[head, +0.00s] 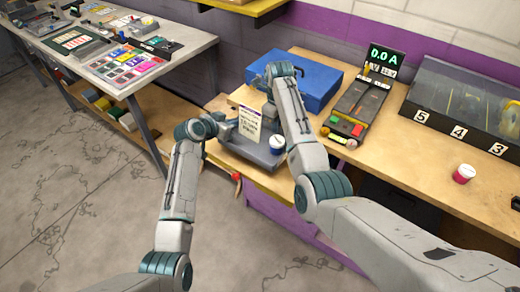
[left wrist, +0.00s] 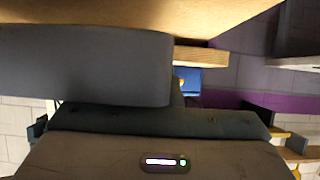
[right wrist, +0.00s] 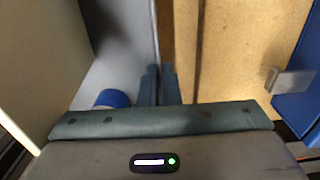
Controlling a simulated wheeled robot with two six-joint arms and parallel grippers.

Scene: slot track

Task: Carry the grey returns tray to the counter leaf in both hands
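The grey returns tray (head: 240,145) is over the wooden leaf (head: 275,182) at the counter's left end; I cannot tell whether it touches it. A white card with print (head: 250,123) stands upright in it, beside a white tub with a blue lid (head: 277,144). My right gripper (right wrist: 158,85) has its fingers close together on the tray's far wall; the blue lid (right wrist: 112,98) shows beside them. My left gripper (head: 222,117) is at the tray's left end. In the left wrist view a grey slab, seemingly the tray (left wrist: 90,65), hides most of its fingers.
A blue box (head: 305,82) stands behind the tray. A panel with a lit display (head: 365,95) is to its right, then a clear-lidded case with numbers (head: 465,105) and a red tub (head: 464,173). A cluttered bench (head: 190,42) is at left. Floor between is clear.

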